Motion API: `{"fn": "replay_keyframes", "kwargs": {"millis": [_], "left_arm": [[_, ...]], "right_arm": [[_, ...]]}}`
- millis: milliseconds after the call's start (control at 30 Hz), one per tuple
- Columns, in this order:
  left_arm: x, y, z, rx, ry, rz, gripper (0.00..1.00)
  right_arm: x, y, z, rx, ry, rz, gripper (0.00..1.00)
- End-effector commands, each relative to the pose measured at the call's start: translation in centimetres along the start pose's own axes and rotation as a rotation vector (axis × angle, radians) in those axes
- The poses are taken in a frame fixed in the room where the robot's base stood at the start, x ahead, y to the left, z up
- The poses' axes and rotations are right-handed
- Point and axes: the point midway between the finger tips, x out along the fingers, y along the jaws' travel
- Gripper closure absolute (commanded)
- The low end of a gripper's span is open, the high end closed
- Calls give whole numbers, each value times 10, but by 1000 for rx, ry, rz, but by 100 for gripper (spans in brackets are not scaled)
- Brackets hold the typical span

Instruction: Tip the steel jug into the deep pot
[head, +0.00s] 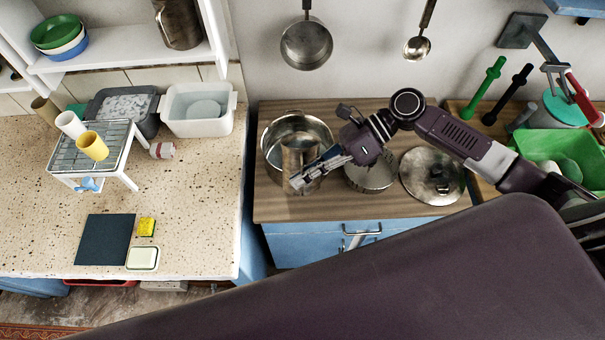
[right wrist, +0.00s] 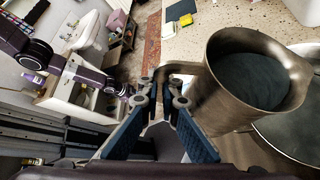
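The steel jug (head: 297,160) is in my right gripper (head: 325,165), at the deep pot (head: 273,143) on the wooden counter. In the head view the jug covers part of the pot's opening and looks about upright. In the right wrist view the jug (right wrist: 222,97) shows its round mouth and a dark grey-blue inside. Its handle runs between the fingers of my right gripper (right wrist: 162,95), which is shut on it. The pot's rim and inside (right wrist: 295,140) show behind the jug.
A smaller steel pot (head: 370,180) and a round lid (head: 432,176) stand right of the deep pot, under my right arm. A pan (head: 306,45) and a ladle (head: 417,47) hang on the wall behind. A speckled stone counter (head: 190,200) lies to the left.

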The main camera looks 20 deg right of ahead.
Motion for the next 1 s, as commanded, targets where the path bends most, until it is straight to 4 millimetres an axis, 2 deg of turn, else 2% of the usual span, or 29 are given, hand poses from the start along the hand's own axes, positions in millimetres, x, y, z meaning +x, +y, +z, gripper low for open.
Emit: {"fn": "replay_keyframes", "kwargs": {"millis": [600, 1000], "left_arm": [[-13, 0, -1, 0, 0, 0, 60], [-14, 0, -1, 0, 0, 0, 60]], "right_arm": [[-4, 0, 8, 32, -5, 24, 100], [-3, 0, 7, 38, -4, 29, 100]]}}
